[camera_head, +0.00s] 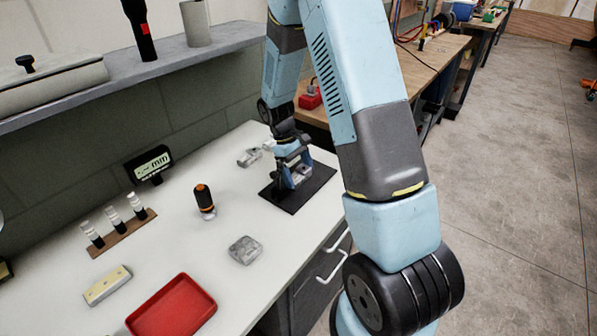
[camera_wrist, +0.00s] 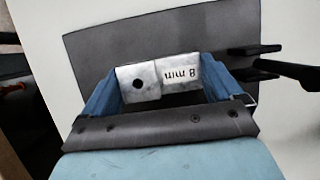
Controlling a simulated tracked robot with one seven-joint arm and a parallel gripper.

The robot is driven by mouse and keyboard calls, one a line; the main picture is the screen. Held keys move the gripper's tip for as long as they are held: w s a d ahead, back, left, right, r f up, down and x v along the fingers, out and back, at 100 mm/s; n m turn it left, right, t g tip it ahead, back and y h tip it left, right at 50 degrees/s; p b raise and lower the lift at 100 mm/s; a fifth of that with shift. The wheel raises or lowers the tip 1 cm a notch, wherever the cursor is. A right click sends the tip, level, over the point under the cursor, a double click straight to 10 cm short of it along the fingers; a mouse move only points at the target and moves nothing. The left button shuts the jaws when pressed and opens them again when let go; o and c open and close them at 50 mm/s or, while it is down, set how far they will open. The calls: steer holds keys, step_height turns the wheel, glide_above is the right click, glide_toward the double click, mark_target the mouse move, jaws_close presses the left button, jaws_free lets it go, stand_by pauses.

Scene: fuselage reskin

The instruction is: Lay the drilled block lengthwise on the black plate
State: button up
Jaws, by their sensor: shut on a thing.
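The drilled block (camera_wrist: 137,72) is pale metal with a dark round hole. The "8 mm" lettering shows on its right part, and a line divides the two parts in the wrist view. My gripper (camera_wrist: 160,78) is shut on the block, with a blue finger at each side. The black plate (camera_wrist: 95,48) lies behind the block in that view. In the head view my gripper (camera_head: 292,176) is over the black plate (camera_head: 318,183) on the white bench, with a little of the block (camera_head: 299,173) showing. I cannot tell whether the block touches the plate.
A grey block (camera_head: 245,250), an orange-topped tool (camera_head: 204,200), a red tray (camera_head: 172,308), a cream block (camera_head: 107,286) and a rack of vials (camera_head: 118,225) stand on the bench. Another grey piece (camera_head: 249,157) lies behind the plate. The shelf (camera_head: 150,62) runs along the back.

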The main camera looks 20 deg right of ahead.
steer(key=o, duration=1.2)
steer(key=v, duration=1.1)
step_height(320, 180, up, 10)
steer(key=m+t, duration=0.2)
glide_above(295, 177)
steer(key=s+r+m+t, duration=0.1)
steer(key=s+r+t, duration=0.1)
steer(key=s+r, duration=0.2)
steer(key=s+d+r+m+t+y, duration=0.1)
steer(key=s+r, duration=0.3)
steer(key=s, duration=0.7)
steer(key=s+r+m+t+y, duration=0.1)
steer(key=s+r+m+t, duration=0.1)
steer(key=s+r+t, duration=0.2)
steer(key=shift+s+d+r+m, duration=0.3)
steer(key=shift+s+r+m, duration=0.15)
steer(key=shift+s, duration=1.45)
